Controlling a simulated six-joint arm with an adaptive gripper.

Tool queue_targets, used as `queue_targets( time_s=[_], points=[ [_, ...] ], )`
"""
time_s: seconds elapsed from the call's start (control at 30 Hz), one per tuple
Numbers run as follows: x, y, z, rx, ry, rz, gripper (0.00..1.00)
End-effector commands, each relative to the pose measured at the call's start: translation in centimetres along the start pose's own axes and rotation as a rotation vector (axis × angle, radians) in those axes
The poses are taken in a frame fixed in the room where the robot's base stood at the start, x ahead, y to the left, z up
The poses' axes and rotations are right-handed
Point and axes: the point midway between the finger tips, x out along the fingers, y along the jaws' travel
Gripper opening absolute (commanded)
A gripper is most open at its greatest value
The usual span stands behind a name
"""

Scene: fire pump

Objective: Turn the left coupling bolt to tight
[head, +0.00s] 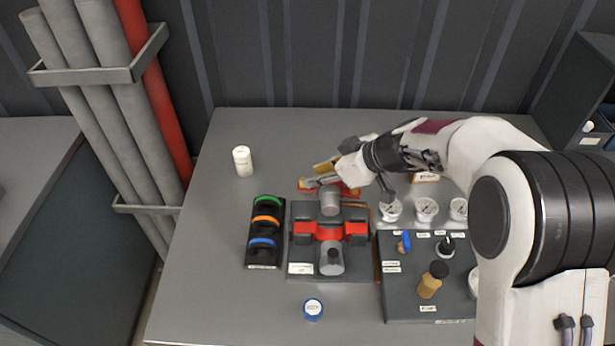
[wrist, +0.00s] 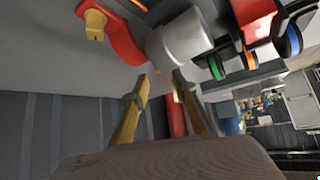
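The pump (head: 331,263) stands on the table with grey cylinders and a red clamp band (head: 330,231) across its middle. My gripper (head: 309,184) is at its far end, beside a red part (head: 346,190) behind the upper grey cylinder (head: 330,203). In the wrist view, my gripper (wrist: 162,84) has its two yellow-brown fingers apart, with nothing visibly held between them. A grey cylinder (wrist: 180,40) lies just beyond the tips. A yellow bolt (wrist: 95,24) sits on a red lug (wrist: 123,43) left of the fingers, clear of them. I cannot pick out the left coupling bolt for certain.
A rack with green, orange and blue rings (head: 264,228) stands left of the pump. A white bottle (head: 243,161) and a blue-rimmed lid (head: 313,309) stand on the table (head: 215,280). Gauges (head: 426,209) and a tool board (head: 405,306) are to the right. The table's left side is mostly clear.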

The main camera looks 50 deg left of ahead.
Motion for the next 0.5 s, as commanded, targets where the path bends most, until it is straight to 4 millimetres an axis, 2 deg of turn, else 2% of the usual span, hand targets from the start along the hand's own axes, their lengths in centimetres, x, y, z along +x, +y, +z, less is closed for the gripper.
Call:
queue_targets(
  time_s=[0.2, 0.5],
  points=[
    [2.6, 0.0, 0.0, 0.001, 0.000, -0.001, 0.27],
    [4.3, 0.0, 0.0, 0.001, 0.000, -0.001, 0.27]
  ],
)
